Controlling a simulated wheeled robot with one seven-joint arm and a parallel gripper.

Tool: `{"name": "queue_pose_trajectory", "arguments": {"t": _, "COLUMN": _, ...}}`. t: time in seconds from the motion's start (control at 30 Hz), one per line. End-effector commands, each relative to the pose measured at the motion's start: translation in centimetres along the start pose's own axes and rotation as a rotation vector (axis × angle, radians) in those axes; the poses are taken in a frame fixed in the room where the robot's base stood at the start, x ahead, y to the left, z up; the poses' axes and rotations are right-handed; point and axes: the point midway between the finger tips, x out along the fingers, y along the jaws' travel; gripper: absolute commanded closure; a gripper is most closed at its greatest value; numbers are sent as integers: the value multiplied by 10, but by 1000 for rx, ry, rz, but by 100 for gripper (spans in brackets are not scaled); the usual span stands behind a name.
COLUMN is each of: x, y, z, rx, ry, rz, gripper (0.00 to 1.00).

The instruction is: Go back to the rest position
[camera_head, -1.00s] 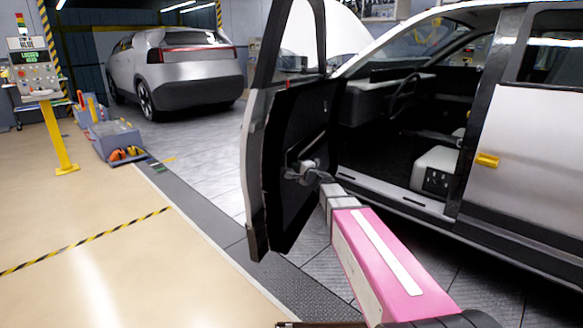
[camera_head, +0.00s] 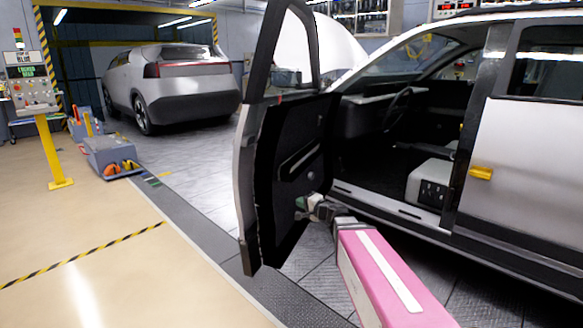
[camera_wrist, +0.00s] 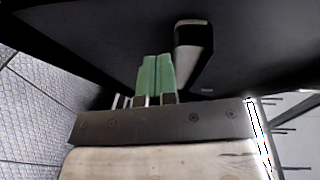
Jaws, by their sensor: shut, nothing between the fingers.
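My gripper (camera_head: 301,203) is at the inner side of the open car door (camera_head: 290,150), low on its black panel. Its green fingertips (camera_wrist: 155,68) are together with nothing between them in the wrist view. A dark bar with a pale end face (camera_wrist: 193,38), seemingly the door's inner handle, is just right of the fingertips in the wrist view. It appears apart from them, though the depth gap is hard to judge. My pink arm reaches in from the lower right.
The silver car body (camera_head: 530,150) with a yellow handle (camera_head: 481,173) fills the right. Another silver car (camera_head: 165,85) stands behind. A yellow-posted control stand (camera_head: 52,150) and a grey tool box (camera_head: 110,155) are at left. The floor at lower left is clear.

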Motion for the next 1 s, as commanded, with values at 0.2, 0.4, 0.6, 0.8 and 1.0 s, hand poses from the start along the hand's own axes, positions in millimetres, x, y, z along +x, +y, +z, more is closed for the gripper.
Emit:
{"name": "queue_pose_trajectory", "arguments": {"t": 0.2, "x": -24, "y": 53, "z": 37, "rx": -177, "ry": -182, "rz": 227, "gripper": 100}}
{"name": "queue_pose_trajectory", "arguments": {"t": 0.4, "x": -61, "y": 111, "z": 61, "rx": -325, "ry": -356, "rz": 494, "gripper": 100}}
{"name": "queue_pose_trajectory", "arguments": {"t": 0.6, "x": -115, "y": 165, "z": 71, "rx": -446, "ry": -510, "rz": 799, "gripper": 100}}
{"name": "queue_pose_trajectory", "arguments": {"t": 0.8, "x": -176, "y": 203, "z": 67, "rx": -536, "ry": -620, "rz": 1106, "gripper": 100}}
{"name": "queue_pose_trajectory", "arguments": {"t": 1.0, "x": -212, "y": 217, "z": 59, "rx": -582, "ry": -665, "rz": 1293, "gripper": 100}}
